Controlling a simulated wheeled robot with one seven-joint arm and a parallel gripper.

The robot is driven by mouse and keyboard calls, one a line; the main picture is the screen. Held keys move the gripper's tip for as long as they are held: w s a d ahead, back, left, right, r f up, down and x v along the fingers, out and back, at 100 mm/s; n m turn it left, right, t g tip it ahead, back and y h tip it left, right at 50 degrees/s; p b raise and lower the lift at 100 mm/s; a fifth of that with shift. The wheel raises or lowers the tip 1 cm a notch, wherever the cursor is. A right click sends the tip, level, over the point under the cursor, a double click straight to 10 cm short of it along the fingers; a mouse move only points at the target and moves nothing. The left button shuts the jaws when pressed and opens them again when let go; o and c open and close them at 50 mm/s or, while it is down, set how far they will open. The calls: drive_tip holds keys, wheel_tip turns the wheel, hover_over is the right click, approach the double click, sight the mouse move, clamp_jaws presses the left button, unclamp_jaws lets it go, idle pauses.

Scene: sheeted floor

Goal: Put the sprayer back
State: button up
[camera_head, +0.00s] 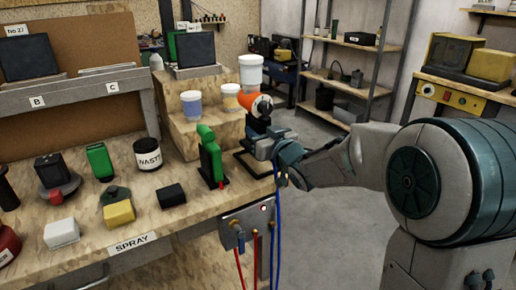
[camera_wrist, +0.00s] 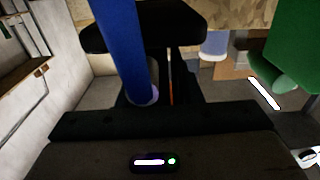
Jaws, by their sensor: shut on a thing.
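The sprayer, with an orange body (camera_head: 255,103) and a white cup (camera_head: 251,72) on top, is upright at the right end of the bench in the head view. My gripper (camera_head: 264,138) is shut on its dark lower part, which the fingers partly hide. A dark flat base (camera_head: 252,168) lies on the bench just below; I cannot tell whether the sprayer touches it. In the wrist view, a blue tube-like part (camera_wrist: 121,45) and a black part (camera_wrist: 140,31) fill the space before my gripper.
A green tool (camera_head: 210,157) stands left of my gripper; a large green shape (camera_wrist: 292,45) shows in the wrist view. Wooden steps (camera_head: 200,125) hold two tubs behind. Blue and red hoses hang from a panel (camera_head: 246,222).

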drive_tip(key=shift+a+f+b, duration=0.1)
drive_tip(key=shift+f+b, duration=0.4)
drive_tip(key=shift+f, duration=1.4)
drive_tip(key=shift+f+b, duration=0.25)
drive_tip(key=shift+b, duration=0.05)
drive_tip(key=o, duration=0.7)
drive_tip(key=shift+c, duration=0.2)
